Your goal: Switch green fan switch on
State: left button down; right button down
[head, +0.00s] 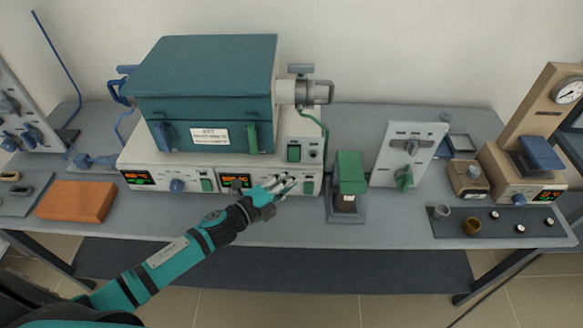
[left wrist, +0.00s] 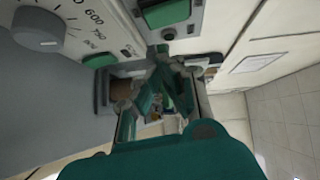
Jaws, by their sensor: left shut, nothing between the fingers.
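The furnace unit has several green rocker switches on its pale front panels: one on the upper right panel (head: 294,153), one at the lower left (head: 207,185) and one at the lower right (head: 309,187). No readable label shows which is the fan switch. My left gripper (head: 283,187) is shut and empty in front of the lower panel, just left of the lower right switch. In the left wrist view a green switch (left wrist: 165,12) in a dark frame is at the top, beyond my shut fingertips (left wrist: 166,62). Contact cannot be told. My right gripper is out of view.
The teal furnace (head: 205,95) sits on the control base. A grey dial (left wrist: 37,27) shows in the left wrist view. Right of my gripper stand a green-topped device (head: 349,172) and a pale valve panel (head: 408,152). An orange brick (head: 76,201) lies left on the grey bench (head: 290,220).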

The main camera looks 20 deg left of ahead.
aim_at(294, 155)
pick_arm(q)
jog(key=w, duration=0.2)
jog(key=w+a, duration=0.1)
jog(key=w, duration=0.1)
jog(key=shift+f, duration=0.3)
